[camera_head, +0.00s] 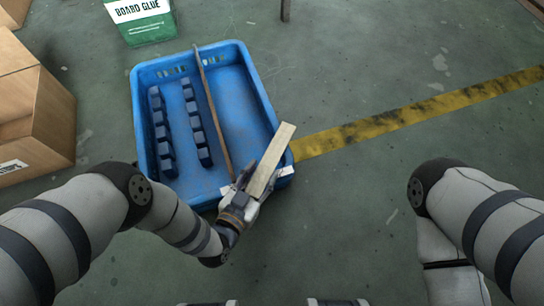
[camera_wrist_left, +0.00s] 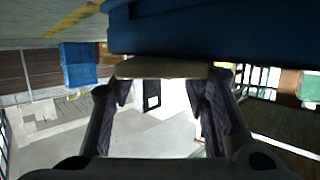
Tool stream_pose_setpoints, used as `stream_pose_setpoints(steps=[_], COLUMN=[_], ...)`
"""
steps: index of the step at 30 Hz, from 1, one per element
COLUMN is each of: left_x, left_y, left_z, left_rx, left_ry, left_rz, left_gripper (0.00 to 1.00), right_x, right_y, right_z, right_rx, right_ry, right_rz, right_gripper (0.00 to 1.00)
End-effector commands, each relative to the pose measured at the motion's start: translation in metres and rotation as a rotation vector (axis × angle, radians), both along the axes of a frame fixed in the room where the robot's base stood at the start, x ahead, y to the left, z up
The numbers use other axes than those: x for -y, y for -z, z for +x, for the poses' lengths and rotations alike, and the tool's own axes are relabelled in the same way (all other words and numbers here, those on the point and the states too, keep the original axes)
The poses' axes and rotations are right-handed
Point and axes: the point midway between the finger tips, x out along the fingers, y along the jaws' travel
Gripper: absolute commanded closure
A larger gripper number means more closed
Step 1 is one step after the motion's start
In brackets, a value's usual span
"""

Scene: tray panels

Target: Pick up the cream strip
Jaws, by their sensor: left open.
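The cream strip (camera_head: 271,158) is a flat, pale, long piece at the near right corner of the blue tray (camera_head: 259,90). It slants up to the right over the tray's near right part. My left gripper (camera_head: 245,190) is at the strip's lower end, with its fingers around that end. In the left wrist view the strip (camera_wrist_left: 165,68) lies across at the tips of my open left gripper (camera_wrist_left: 164,88). Whether the fingers touch it I cannot tell. My right arm shows at the right, but its gripper is out of view.
A thin brown divider (camera_head: 212,110) runs along the tray, with two rows of dark blue blocks (camera_head: 193,115) left of it. Cardboard boxes (camera_head: 35,110) stand at the left, and a green board glue container (camera_head: 145,22) stands behind. The floor at right is clear, with a yellow line (camera_head: 400,118).

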Motion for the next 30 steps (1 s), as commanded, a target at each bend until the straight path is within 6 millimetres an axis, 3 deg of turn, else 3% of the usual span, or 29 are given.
stream_pose_setpoints(steps=[6, 10, 17, 20, 21, 30], left_x=[0.016, 0.023, 0.023, 0.023, 0.023, 0.023], left_y=[0.010, 0.013, 0.011, 0.011, 0.011, 0.009], left_z=[0.035, 0.048, 0.049, 0.049, 0.049, 0.049], left_rx=[0.002, 0.001, 0.001, 0.001, 0.001, 0.001], left_ry=[0.000, 0.000, 0.000, 0.000, 0.000, 0.000], left_rz=[-0.002, 0.000, 0.000, 0.000, 0.000, 0.000], left_gripper=[0.57, 0.57, 0.60, 0.82, 0.84, 0.85], right_x=[-0.002, -0.003, -0.003, -0.003, -0.003, -0.003], right_y=[0.018, 0.023, 0.022, 0.022, 0.022, 0.021], right_z=[0.001, 0.001, 0.001, 0.001, 0.001, 0.001], right_rx=[-0.012, -0.014, -0.014, -0.014, -0.014, -0.013], right_ry=[-0.001, -0.002, -0.001, -0.001, -0.002, -0.002], right_rz=[0.004, 0.006, 0.007, 0.007, 0.006, 0.006], right_gripper=[0.72, 0.72, 0.72, 0.72, 0.72, 0.72])
